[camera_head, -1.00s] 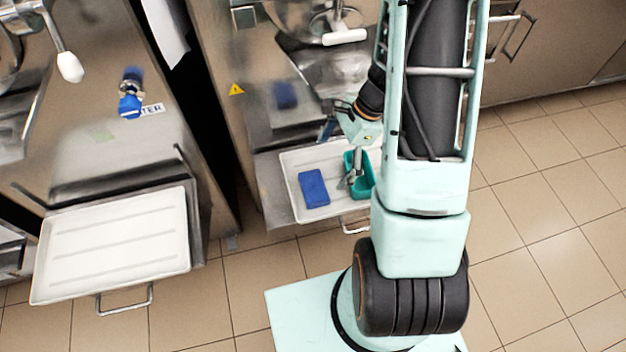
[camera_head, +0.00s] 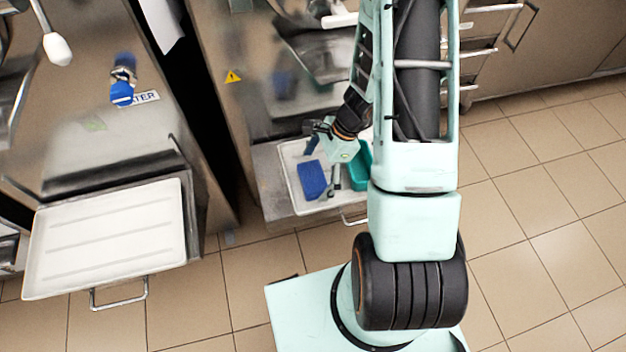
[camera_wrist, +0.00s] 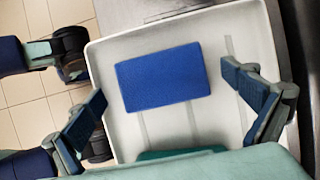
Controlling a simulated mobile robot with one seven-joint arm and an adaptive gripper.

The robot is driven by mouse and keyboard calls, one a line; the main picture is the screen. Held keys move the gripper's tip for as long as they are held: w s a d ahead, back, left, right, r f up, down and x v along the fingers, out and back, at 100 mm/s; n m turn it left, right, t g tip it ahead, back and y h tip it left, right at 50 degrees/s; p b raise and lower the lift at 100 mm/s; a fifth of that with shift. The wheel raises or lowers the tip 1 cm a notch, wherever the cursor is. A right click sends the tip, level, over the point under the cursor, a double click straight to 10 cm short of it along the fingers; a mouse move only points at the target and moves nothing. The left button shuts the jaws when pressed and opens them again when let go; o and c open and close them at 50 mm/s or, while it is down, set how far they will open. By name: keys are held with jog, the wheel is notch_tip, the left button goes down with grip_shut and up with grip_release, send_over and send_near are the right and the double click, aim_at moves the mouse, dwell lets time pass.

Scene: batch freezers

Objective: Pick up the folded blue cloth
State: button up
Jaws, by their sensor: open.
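The folded blue cloth (camera_head: 312,179) lies flat on a white tray (camera_head: 297,203) below the right freezer. In the wrist view the cloth (camera_wrist: 162,77) is a neat blue rectangle, clear on all sides, on the tray (camera_wrist: 243,40). My gripper (camera_head: 322,165) is over the tray, at the cloth's right and upper side in the head view. In the wrist view my gripper (camera_wrist: 168,92) is open and empty, with one finger on each side of the cloth and apart from it. The height of the fingers above the tray is hard to tell.
A teal container (camera_head: 361,168) stands on the same tray, right of the cloth and partly hidden by my arm; its edge shows in the wrist view (camera_wrist: 180,153). Another white tray (camera_head: 105,240) at the left is empty. Freezer fronts rise behind the trays.

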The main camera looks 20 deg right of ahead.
jog(key=c, duration=1.4)
jog(key=shift+o, duration=0.2)
jog(key=shift+r, duration=0.1)
